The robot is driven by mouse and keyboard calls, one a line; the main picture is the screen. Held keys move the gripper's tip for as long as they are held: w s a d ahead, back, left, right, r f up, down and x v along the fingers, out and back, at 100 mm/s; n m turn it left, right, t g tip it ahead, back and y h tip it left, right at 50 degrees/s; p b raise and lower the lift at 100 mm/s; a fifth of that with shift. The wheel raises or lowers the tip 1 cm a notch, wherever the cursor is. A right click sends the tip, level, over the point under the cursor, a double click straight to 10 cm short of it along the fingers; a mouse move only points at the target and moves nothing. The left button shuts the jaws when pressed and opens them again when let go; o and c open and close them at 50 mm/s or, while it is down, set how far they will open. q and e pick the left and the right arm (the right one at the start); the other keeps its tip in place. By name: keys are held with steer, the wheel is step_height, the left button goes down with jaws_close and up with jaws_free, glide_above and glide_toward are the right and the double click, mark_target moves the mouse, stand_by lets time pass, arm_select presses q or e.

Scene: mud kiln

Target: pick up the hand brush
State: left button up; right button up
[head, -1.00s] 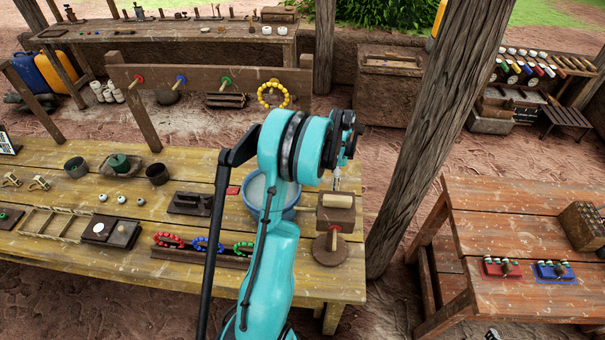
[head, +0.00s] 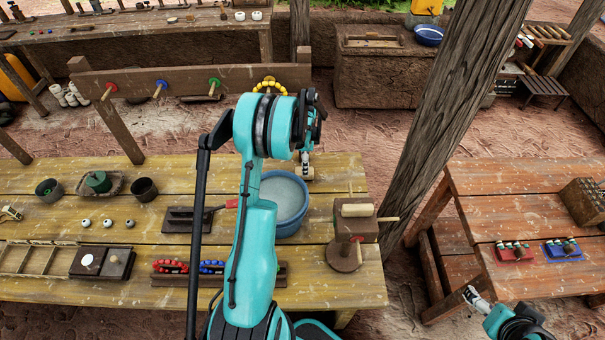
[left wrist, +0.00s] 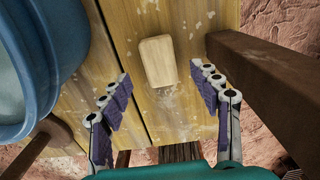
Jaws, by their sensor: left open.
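A pale cream block, which looks like the hand brush (left wrist: 158,62), lies on the yellow plank table in the left wrist view. It sits beyond and between my open left fingers (left wrist: 168,108), apart from both. In the head view the brush (head: 304,173) is partly hidden under my left gripper (head: 305,158), by the table's far edge and just behind the blue tub. I cannot make out its bristles. My right gripper (head: 474,296) is at the lower right, away from the brush; its jaws are too small to read.
The blue tub (head: 287,212) of greyish liquid stands close to the brush and shows at the left wrist view's left edge (left wrist: 45,60). A brown block with a cream roller (head: 357,211) stands to its right. A thick wooden post (head: 440,130) rises right of the table.

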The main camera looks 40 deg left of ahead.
arm_select(q)
step_height(320, 180, down, 5)
steer(key=shift+a+f+b, duration=0.1)
steer(key=shift+b, duration=0.6)
steer(key=shift+s, duration=0.1)
steer(key=c, duration=1.4)
steer(key=shift+o, duration=0.2)
step_height(320, 180, up, 5)
steer(key=shift+f+p, duration=0.1)
steer(key=shift+p, duration=0.65)
steer(key=w+d+r+p, duration=0.1)
steer(key=w+d+r, duration=0.1)
steer(key=d, duration=0.3)
steer(key=w+d+r, duration=0.2)
steer(key=d+r, duration=0.2)
steer(key=d, duration=0.1)
steer(key=shift+w+d+r+p, duration=0.15)
steer(key=shift+w+d+p, duration=0.2)
steer(key=shift+w+p, duration=0.05)
